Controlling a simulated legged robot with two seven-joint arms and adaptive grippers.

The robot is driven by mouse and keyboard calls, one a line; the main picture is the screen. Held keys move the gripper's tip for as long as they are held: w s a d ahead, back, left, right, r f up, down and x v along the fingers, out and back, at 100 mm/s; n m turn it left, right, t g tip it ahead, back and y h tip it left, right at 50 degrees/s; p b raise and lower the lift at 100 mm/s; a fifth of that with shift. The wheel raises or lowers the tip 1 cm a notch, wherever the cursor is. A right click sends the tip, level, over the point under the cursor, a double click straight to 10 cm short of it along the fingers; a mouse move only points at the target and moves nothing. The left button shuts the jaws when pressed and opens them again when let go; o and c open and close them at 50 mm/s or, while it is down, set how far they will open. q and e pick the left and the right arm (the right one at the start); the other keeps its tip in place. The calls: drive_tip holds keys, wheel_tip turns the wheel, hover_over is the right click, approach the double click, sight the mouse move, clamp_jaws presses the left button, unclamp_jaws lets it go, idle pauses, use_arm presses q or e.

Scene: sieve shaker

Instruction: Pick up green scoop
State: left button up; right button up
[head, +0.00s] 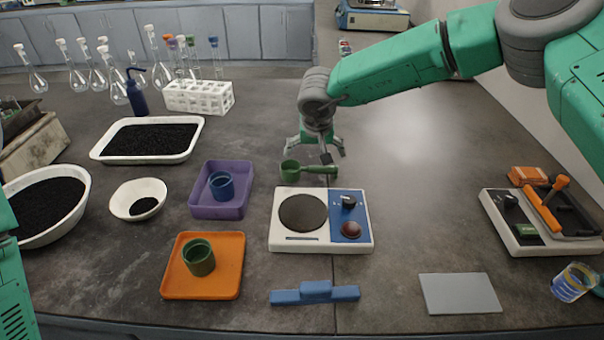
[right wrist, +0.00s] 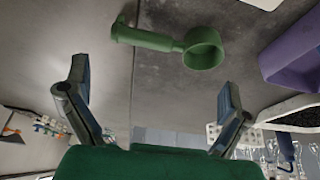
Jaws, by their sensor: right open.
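The green scoop (head: 309,170) lies on the dark bench behind the white and blue hotplate, its cup to the left and its handle to the right. It also shows in the right wrist view (right wrist: 170,42), beyond the fingertips. My right gripper (head: 318,152) is open and empty, just behind and above the scoop in the head view. Its two fingers (right wrist: 155,92) stand wide apart in the right wrist view, with the scoop ahead of them and not between them. At the left edge of the head view only a green arm part shows; the left gripper itself is out of view.
The hotplate (head: 344,246) stands in front of the scoop. A purple tray (head: 217,212) with a blue cup and an orange tray (head: 202,291) with a green cup are to the left. A blue block (head: 315,292) lies at the front. Bench right of the scoop is clear.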

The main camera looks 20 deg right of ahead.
sight(320, 167)
drive_tip(key=d+f, duration=0.1)
drive_tip(key=w+f, duration=0.1)
drive_tip(key=f, duration=0.1)
drive_tip(key=shift+w+d, duration=0.1)
drive_tip(key=shift+d, duration=0.25)
drive_tip(key=shift+w+d+f, duration=0.15)
drive_tip(key=shift+d+f, duration=0.25)
drive_tip(key=shift+d, duration=0.05)
drive_tip(key=f, duration=0.1)
drive_tip(key=w+f, duration=0.1)
drive_tip(key=a+f, duration=0.1)
drive_tip(key=f, duration=0.1)
drive_tip(key=shift+w, duration=0.35)
drive_tip(key=shift+d, duration=0.1)
drive_tip(key=shift+s+d+f, duration=0.1)
drive_tip(key=shift+d, duration=0.4)
drive_tip(key=c, duration=0.9)
drive_tip(key=shift+o, duration=0.2)
drive_tip(key=shift+a+r, duration=0.25)
wheel_tip(320, 167, up, 10)
drive_tip(key=shift+d+f, duration=0.1)
drive_tip(key=shift+f, duration=0.1)
